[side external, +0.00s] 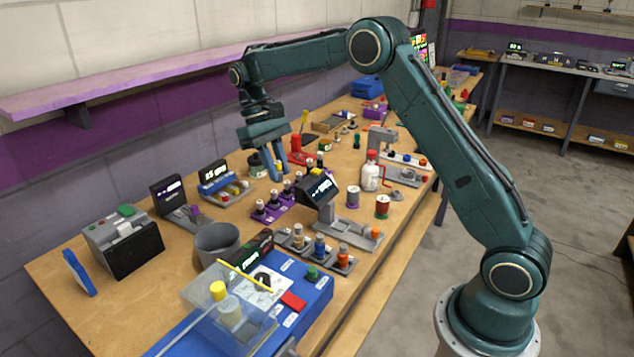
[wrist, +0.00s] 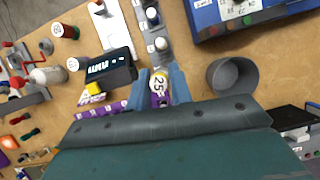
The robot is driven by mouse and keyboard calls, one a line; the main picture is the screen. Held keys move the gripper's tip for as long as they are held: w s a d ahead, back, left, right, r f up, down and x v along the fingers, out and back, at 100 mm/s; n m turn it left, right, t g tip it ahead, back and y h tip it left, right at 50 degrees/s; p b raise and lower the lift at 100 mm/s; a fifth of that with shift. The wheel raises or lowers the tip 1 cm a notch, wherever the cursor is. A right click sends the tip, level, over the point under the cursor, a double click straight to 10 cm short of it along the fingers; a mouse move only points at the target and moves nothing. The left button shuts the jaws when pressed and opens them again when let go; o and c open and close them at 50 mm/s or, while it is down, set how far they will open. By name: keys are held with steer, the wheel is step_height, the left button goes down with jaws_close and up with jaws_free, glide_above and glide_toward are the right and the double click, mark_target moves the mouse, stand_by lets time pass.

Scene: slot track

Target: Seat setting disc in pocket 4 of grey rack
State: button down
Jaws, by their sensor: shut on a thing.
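My gripper (side external: 281,174) is over the bench, behind the purple rack (side external: 272,214) in the side view. In the wrist view its two blue fingers (wrist: 160,88) are shut on a small pale yellow disc (wrist: 158,82) marked 25. The disc cannot be made out in the side view. The grey rack (side external: 309,248) stands nearer the camera, with tan, blue and orange-topped pieces on it. It also shows in the wrist view (wrist: 146,31), ahead of the fingers, with pieces standing along it. I cannot read its pocket numbers.
A black display (side external: 317,187) stands beside the purple rack. A grey cup (side external: 217,241) and a blue box with a clear cover (side external: 308,290) flank the grey rack. Bare wood shows at the front left.

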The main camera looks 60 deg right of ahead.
mark_target(276, 164)
steer(key=shift+w+a+r, duration=0.15)
steer(key=shift+r, duration=0.75)
steer(key=shift+w+a+r, duration=0.1)
steer(key=shift+a+r, duration=0.05)
steer(key=shift+r, duration=0.75)
steer(key=shift+f, duration=0.15)
steer(key=shift+f, duration=7.75)
steer(key=shift+f, duration=0.1)
steer(key=shift+f, duration=2)
steer(key=shift+f, duration=0.15)
steer(key=c, duration=1.3)
jaws_free()
steer(key=shift+o, duration=0.2)
